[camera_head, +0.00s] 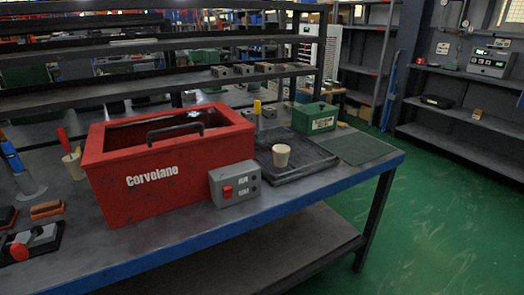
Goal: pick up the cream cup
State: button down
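A small cream cup (281,155) stands upright on a dark tray (310,161) near the right end of the workbench. Nothing covers it from this side. A second cream-coloured holder (73,166) with a red-handled tool in it stands at the left, behind the left end of the red box. My gripper is not in view.
A red open box (150,182) with a black handle fills the middle of the bench (215,229). A grey switch box (235,184) stands close left of the tray. A green box (314,118) stands behind it. A green mat (357,147) lies to the right.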

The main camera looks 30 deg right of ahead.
aim_at(281, 156)
jog(key=i+j+z, duration=0.15)
jog(key=z, duration=0.25)
jog(key=i+j+z, duration=0.1)
jog(key=z, duration=0.3)
jog(key=i+j+z, duration=0.1)
jog(key=j, duration=0.35)
jog(key=i+j+z, duration=0.1)
jog(key=j, duration=0.35)
jog(key=i+j+z, duration=0.1)
jog(key=i+j, duration=0.15)
jog(key=j, duration=0.2)
jog(key=i+j+z, duration=0.1)
jog(key=j, duration=0.35)
